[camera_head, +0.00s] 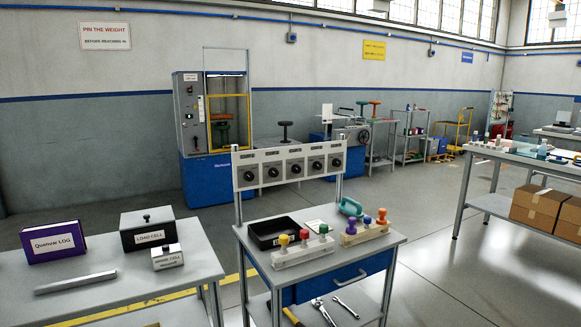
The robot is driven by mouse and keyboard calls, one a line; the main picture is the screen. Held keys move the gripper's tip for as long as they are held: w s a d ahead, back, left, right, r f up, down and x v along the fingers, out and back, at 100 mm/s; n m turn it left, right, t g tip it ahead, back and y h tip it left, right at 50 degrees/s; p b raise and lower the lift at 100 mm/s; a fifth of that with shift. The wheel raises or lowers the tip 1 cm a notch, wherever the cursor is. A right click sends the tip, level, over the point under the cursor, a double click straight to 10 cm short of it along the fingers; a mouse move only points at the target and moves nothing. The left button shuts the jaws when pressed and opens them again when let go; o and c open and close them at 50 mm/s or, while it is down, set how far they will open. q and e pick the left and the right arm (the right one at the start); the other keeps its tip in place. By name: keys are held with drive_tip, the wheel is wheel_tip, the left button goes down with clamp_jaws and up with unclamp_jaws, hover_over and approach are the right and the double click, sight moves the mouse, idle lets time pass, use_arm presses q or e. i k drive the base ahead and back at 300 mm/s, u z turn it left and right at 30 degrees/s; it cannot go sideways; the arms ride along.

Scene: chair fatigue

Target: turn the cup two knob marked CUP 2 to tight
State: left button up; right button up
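A pale grey panel (284,155) stands on posts at the back of a small workbench. It carries a row of several black round knobs (295,169), each on its own plate with a small dark label above it. The labels are too small to read, so I cannot tell which knob is marked CUP 2. The pointer positions of the knobs are also too small to make out. Neither of my grippers is in view.
The workbench (262,262) holds a black tray (272,233) and racks of coloured-knob tools (303,250). A left table (190,292) bears a purple log book (53,242) and load-cell boxes (148,230). Boxes (545,206) sit under the right bench. Open floor (440,275) lies between.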

sight(272, 172)
drive_tip(key=z, duration=1.35)
drive_tip(key=i, duration=2.7)
drive_tip(key=u, duration=1)
